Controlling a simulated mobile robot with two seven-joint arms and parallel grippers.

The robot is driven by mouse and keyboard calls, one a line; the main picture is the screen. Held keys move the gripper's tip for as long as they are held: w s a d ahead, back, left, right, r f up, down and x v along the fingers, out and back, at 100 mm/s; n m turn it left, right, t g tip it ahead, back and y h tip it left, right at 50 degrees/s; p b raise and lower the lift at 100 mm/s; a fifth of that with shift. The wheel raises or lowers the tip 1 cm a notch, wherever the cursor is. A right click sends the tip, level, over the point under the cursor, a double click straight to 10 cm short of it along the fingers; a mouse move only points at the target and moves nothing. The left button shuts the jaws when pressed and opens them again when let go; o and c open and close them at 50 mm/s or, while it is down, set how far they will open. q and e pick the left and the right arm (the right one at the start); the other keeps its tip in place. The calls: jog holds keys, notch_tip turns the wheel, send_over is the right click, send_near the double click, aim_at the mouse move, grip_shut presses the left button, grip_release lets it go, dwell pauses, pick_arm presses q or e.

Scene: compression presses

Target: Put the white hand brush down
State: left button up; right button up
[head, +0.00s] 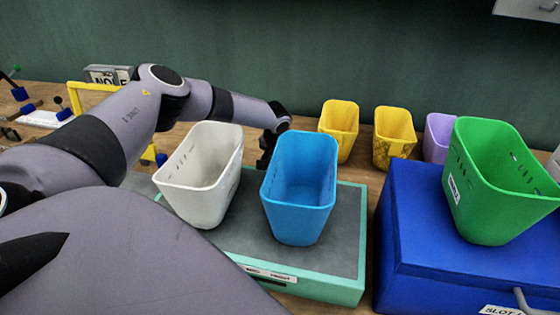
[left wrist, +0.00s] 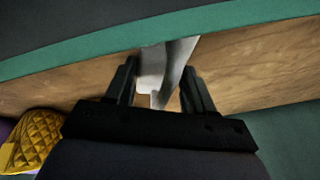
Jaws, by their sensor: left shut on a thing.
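My left arm reaches in from the left of the head view, and my left gripper (head: 266,158) points down behind the white bin and the blue bin. In the left wrist view the gripper (left wrist: 160,85) is shut on a pale white-grey piece, the white hand brush (left wrist: 153,70). Below the brush are wooden table and the teal edge of a mat-topped platform. I cannot tell whether the brush touches either. The brush is hidden in the head view. My right gripper is not in view.
A white bin (head: 203,185) and a blue bin (head: 300,195) stand on the teal platform (head: 330,285). Two yellow bins (head: 339,125) and a purple bin (head: 437,138) stand behind. A green bin (head: 490,190) stands on a blue box (head: 425,255) at the right.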

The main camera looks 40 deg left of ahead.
pick_arm(q)
jog(key=shift+f, duration=0.2)
jog(key=o, duration=1.4)
jog(key=shift+r, duration=0.2)
jog(key=shift+v, duration=3.7)
jog(key=shift+w, duration=0.1)
